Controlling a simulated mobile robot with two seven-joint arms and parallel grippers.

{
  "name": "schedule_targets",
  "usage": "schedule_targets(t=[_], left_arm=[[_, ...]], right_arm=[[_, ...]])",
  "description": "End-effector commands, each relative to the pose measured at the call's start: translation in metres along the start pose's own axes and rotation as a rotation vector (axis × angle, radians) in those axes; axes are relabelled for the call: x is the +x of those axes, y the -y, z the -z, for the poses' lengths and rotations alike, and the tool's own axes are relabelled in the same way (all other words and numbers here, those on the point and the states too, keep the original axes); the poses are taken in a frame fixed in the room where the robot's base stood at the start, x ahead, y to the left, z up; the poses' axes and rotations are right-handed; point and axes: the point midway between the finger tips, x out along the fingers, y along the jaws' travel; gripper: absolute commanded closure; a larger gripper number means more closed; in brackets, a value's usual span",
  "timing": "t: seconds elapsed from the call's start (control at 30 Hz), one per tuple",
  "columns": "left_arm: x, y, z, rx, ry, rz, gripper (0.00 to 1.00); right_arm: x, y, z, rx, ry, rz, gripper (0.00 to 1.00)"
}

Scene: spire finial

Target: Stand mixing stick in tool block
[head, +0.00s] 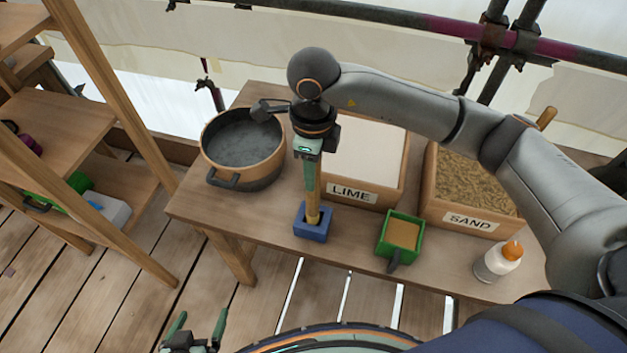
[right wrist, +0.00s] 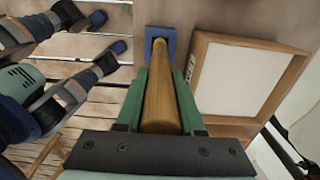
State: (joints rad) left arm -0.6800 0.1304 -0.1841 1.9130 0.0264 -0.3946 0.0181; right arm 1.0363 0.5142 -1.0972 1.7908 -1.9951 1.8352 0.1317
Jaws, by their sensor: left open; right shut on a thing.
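The mixing stick (head: 313,207) is a yellow-brown wooden rod, held upright. The tool block (head: 311,230) is a small blue block on the table, directly under the stick. The stick's lower end meets the opening in the block's top; I cannot tell how deep it is. My right gripper (head: 311,187) is shut on the stick above the block and points down. In the right wrist view the stick (right wrist: 160,100) lies between the green fingers, its far end overlapping the blue block (right wrist: 151,53). My left gripper (head: 198,325) is open and empty at the bottom left, away from the table.
A large pot (head: 243,150) stands left of the block. The LIME box (head: 385,190) and SAND box (head: 470,222) stand behind and to the right. A green scoop box (head: 401,238) and a white bottle with an orange cap (head: 498,262) are near the front edge.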

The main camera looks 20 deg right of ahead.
Motion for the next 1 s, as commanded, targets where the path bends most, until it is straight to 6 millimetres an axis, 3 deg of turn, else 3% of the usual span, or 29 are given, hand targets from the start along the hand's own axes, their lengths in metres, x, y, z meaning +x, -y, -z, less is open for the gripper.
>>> schedule_targets(t=[0.03, 0.1, 0.5, 0.53, 0.77, 1.0], left_arm=[[0.005, 0.000, -0.006, 0.000, 0.000, 0.000, 0.00], [0.008, 0.001, -0.008, 0.000, 0.000, 0.000, 0.00], [0.010, 0.001, -0.010, 0.000, -0.002, 0.000, 0.00], [0.009, 0.001, -0.009, 0.000, -0.002, 0.000, 0.00], [0.009, 0.001, -0.008, 0.000, -0.003, 0.000, 0.00], [0.009, 0.001, -0.008, 0.001, -0.003, 0.000, 0.00]], right_arm=[[0.015, -0.002, 0.001, -0.001, -0.003, -0.004, 1.00], [0.022, -0.001, 0.001, -0.002, -0.001, -0.003, 1.00], [0.027, -0.001, 0.001, -0.001, 0.000, -0.001, 1.00], [0.026, -0.001, 0.001, -0.001, 0.000, -0.001, 0.61], [0.025, -0.001, 0.001, -0.001, -0.001, -0.001, 0.35], [0.025, -0.001, 0.001, -0.001, -0.001, -0.001, 0.33]])
